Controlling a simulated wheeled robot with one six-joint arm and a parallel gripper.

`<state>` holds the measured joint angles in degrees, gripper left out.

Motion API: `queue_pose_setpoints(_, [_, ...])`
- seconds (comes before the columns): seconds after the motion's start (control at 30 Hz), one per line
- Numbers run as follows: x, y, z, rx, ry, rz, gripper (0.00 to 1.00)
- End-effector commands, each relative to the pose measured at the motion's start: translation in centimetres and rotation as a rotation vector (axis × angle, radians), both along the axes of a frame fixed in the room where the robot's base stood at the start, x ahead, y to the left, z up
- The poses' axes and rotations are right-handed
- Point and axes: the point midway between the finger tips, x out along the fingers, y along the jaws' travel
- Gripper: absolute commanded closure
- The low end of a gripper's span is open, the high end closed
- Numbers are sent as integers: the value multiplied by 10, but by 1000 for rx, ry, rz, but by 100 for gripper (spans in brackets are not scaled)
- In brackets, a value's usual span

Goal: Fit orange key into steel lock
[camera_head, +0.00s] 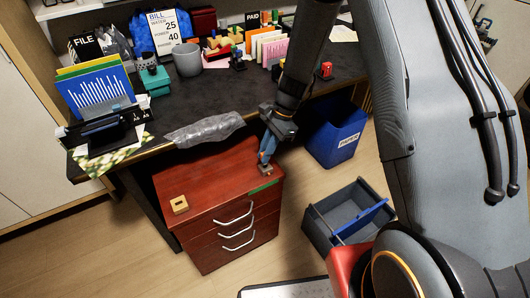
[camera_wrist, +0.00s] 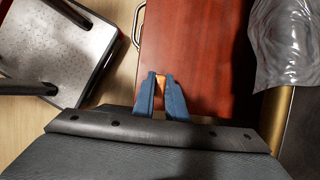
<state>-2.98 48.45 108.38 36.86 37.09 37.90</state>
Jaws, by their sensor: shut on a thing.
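My gripper (camera_head: 266,160), with blue fingers, points down over the right part of the red drawer cabinet's top (camera_head: 215,180). In the wrist view its fingers (camera_wrist: 161,84) are shut on a small orange piece, the orange key (camera_wrist: 160,86); only a little of it shows between them. In the head view a small greyish block, seemingly the steel lock (camera_head: 265,170), sits right under the fingertips. I cannot tell whether the key touches it or is in it. The lock is not clear in the wrist view.
A tan block with a dark opening (camera_head: 180,204) stands at the left of the cabinet top. Clear plastic wrap (camera_head: 205,130) lies on the desk edge behind. A green strip (camera_head: 263,187) marks the cabinet's front edge. A blue bin (camera_head: 336,138) and a grey crate (camera_head: 322,222) stand right.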

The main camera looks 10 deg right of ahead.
Motion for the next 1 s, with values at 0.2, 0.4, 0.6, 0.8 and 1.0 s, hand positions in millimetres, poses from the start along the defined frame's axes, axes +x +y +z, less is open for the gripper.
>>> queue_pose_setpoints(0.2, [0,0,1,0,0,0,100])
queue_pose_setpoints(0.4, [0,0,0,0,0,0,100])
queue_pose_setpoints(0.6, [0,0,0,0,0,0,100])
queue_pose_setpoints(0.8, [0,0,-3,0,0,0,100])
queue_pose_setpoints(1.0, [0,0,-8,0,0,1,100])
